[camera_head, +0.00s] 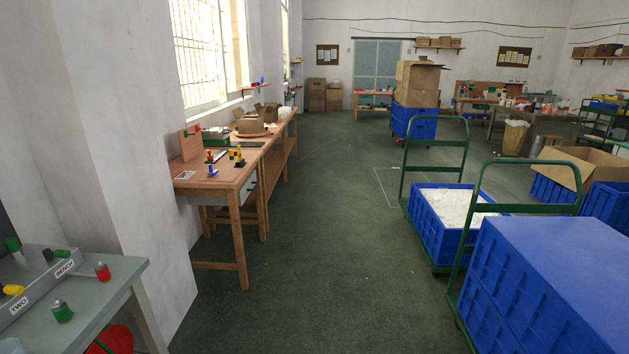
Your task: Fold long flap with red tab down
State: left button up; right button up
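I cannot make out a long flap with a red tab. Several cardboard boxes with raised flaps are in view. A small open box (250,125) stands on a round board on the wooden workbench along the left wall, with another open box (268,112) behind it. A large open box (574,164) sits at the right, its long flap sticking out to the left. A tall stacked box (417,80) at the back has its top flaps up. Neither of my grippers shows in this view.
The wooden workbench (223,179) carries small coloured tools. A grey table (95,311) with red and green bottles is at the near left. Green-handled carts with blue crates (560,265) and a crate of white material (458,206) line the right. The green floor (325,230) between is clear.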

aim_at(245, 127)
jog(key=i, duration=2.9)
jog(key=i+u, duration=0.25)
jog(key=i, duration=0.2)
jog(key=i+l+u, duration=0.2)
jog(key=i, duration=0.2)
jog(key=i+l+u, duration=0.25)
jog(key=i, duration=0.2)
jog(key=i+l+u, duration=0.25)
jog(key=i, duration=0.15)
jog(key=j, duration=0.1)
